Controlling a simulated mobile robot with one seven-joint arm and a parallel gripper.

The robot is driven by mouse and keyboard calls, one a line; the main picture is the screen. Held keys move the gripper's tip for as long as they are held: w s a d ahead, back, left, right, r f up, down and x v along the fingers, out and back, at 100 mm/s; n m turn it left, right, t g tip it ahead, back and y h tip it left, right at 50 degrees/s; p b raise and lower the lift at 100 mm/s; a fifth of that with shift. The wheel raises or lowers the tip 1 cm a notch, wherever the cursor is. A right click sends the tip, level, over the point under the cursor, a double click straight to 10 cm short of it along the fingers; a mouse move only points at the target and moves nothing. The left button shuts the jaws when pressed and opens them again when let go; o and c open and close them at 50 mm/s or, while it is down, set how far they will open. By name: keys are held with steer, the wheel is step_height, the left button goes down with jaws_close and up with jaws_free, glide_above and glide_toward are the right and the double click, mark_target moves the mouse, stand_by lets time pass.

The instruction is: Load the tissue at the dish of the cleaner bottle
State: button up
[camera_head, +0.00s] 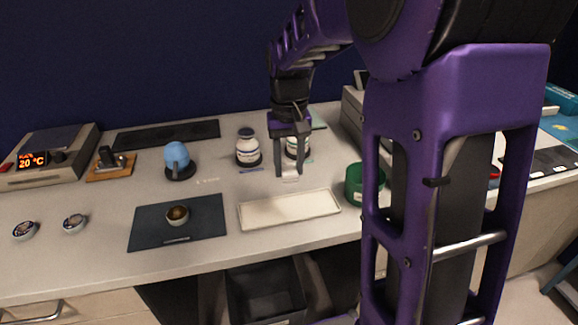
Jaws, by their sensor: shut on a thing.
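My gripper (289,172) points down over the back middle of the bench, in front of a white bottle. It is shut on a small pale piece, seemingly the tissue (291,179), showing between and just below the fingertips. That white bottle (304,146) has a green-toned label and is partly hidden by my gripper. Another white bottle (247,149) with a dark blue cap and label stands on a dark round dish (249,164) to the left. Which one is the cleaner bottle cannot be read. The dish under the bottle behind my gripper is mostly hidden.
A cream tray (289,222) lies in front of my gripper. A green round container (353,184) stands to its right. A blue sphere on a stand (178,156) and a dark mat with a small bowl (150,235) are left.

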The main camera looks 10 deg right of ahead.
jaws_close()
steer(key=w+a+r+p, duration=0.1)
steer(key=w+a+r, duration=0.1)
steer(key=w, duration=0.5)
steer(key=w+a+r+p, duration=0.1)
steer(key=w+a+r, duration=0.1)
steer(key=w, duration=0.6)
steer(key=w+a+r+p, duration=0.1)
steer(key=w+a+r, duration=0.1)
steer(key=w, duration=0.5)
steer(key=shift+w+a, duration=0.25)
